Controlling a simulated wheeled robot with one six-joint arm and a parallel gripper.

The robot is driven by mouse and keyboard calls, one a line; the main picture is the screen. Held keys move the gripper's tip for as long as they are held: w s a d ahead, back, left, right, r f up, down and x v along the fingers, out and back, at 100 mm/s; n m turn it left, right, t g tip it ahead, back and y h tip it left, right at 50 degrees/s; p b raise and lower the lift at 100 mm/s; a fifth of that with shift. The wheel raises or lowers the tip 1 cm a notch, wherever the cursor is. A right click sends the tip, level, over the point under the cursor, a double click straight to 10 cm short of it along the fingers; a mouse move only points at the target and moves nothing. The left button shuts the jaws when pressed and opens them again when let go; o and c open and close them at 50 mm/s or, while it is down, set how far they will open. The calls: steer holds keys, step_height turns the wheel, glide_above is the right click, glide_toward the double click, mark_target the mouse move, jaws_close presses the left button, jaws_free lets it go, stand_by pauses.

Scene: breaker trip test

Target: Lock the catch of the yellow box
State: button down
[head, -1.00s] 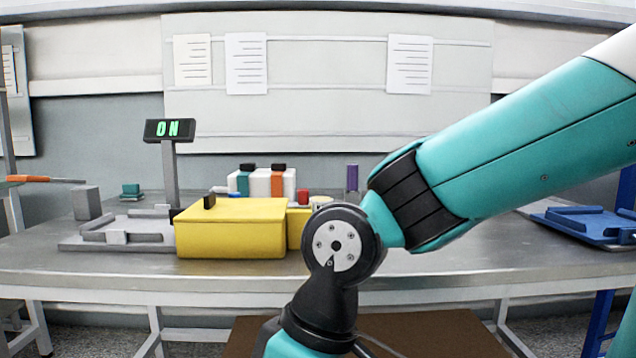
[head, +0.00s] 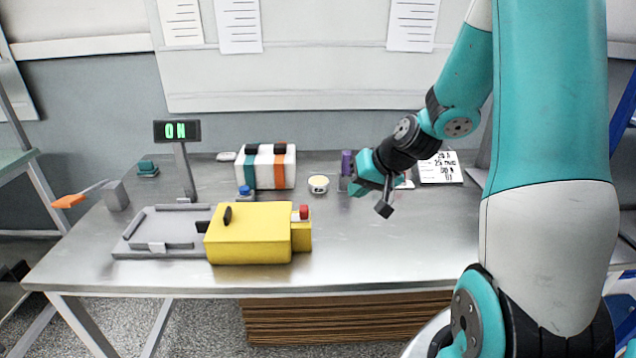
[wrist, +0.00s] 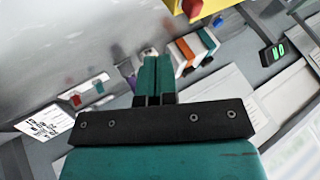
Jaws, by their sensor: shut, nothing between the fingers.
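The yellow box (head: 248,243) stands on the table left of centre, its top looking shut. A black upright tab (head: 228,215) stands on its top, and a smaller black piece (head: 203,226) shows at its left side. I cannot tell from here which is the catch or whether it is locked. My gripper (head: 368,178) is above the table, right of the box and well apart from it. In the wrist view its teal fingers (wrist: 151,68) are together and empty. A corner of the yellow box (wrist: 186,5) shows at that view's top edge.
A red button (head: 304,212) sits on the box's right part. A grey tray (head: 135,254) is to its left, with a display (head: 177,131) reading ON behind. A striped white unit (head: 265,174) and a round tub (head: 318,184) stand behind. The table's front right is clear.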

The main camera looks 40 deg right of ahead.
steer(key=shift+d, duration=0.25)
steer(key=shift+f, duration=0.1)
steer(key=p, duration=0.2)
glide_toward(309, 215)
steer(key=d+x, duration=0.1)
steer(key=x, duration=0.4)
steer(key=shift+w+a+f, duration=0.25)
steer(key=shift+a+f, duration=0.05)
steer(key=shift+a, duration=0.15)
